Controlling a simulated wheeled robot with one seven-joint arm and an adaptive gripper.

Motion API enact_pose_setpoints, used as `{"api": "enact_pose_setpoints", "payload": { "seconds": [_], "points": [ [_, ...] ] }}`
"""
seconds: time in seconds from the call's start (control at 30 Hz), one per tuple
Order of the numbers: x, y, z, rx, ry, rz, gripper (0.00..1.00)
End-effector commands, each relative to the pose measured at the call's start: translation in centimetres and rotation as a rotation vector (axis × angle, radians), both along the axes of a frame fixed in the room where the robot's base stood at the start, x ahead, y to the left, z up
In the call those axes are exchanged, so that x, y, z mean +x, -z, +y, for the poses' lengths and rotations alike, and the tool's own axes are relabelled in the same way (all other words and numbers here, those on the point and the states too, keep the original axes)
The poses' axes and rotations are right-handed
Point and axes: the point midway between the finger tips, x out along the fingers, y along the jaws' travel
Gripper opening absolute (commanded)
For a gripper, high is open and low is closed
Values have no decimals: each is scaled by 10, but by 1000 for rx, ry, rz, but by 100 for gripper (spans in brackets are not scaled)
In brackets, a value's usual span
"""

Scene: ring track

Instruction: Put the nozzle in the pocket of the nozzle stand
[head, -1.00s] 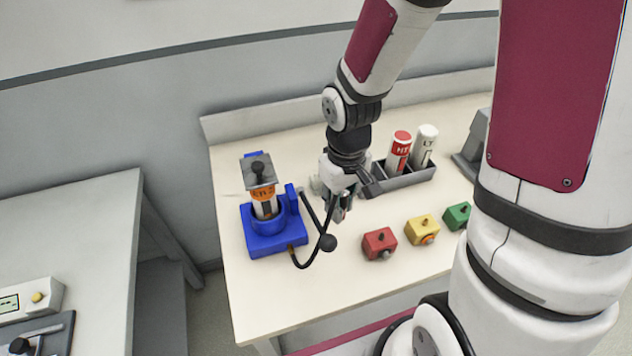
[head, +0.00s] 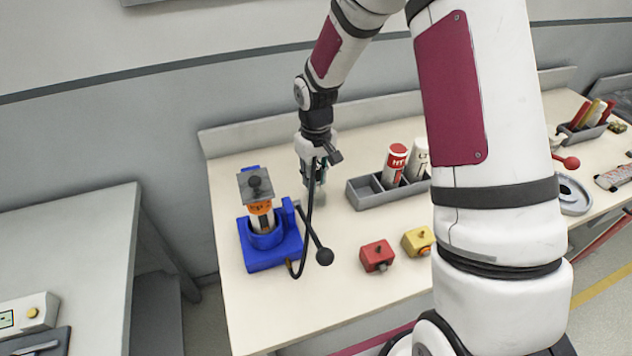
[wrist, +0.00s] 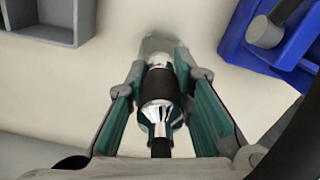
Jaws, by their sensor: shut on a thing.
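My gripper (head: 314,178) is shut on the nozzle (wrist: 158,117), a chrome piece with a black sleeve, held between the green-lined fingers in the wrist view. Its far end points at a pale grey, rounded piece (wrist: 158,44), which looks like the nozzle stand. This piece also shows low beside the gripper in the head view (head: 319,195). The nozzle overlaps it in the wrist view; I cannot tell whether the tip is inside the pocket or above it. The pocket itself is hidden.
A blue pump (head: 271,250) with a black-knobbed lever (head: 325,257) stands left of the gripper. A black hose (head: 306,235) runs up to the gripper. A grey tray (head: 365,194) with tubes stands right. Red (head: 377,256) and yellow (head: 417,241) blocks sit in front.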

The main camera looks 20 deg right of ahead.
Motion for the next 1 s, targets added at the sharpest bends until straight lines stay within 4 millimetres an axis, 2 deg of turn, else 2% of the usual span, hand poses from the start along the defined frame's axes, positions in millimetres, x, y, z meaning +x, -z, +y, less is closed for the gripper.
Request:
{"api": "enact_pose_setpoints", "payload": {
  "seconds": [0.13, 0.9, 0.93, 1.0],
  "points": [
    [-1, 16, 0, 0, -1, 1, 0],
    [0, 29, 0, 0, -1, 0, 0],
    [-1, 29, 0, 0, -1, 1, 26],
    [-1, 29, 0, 0, -1, 0, 42]
  ]
}}
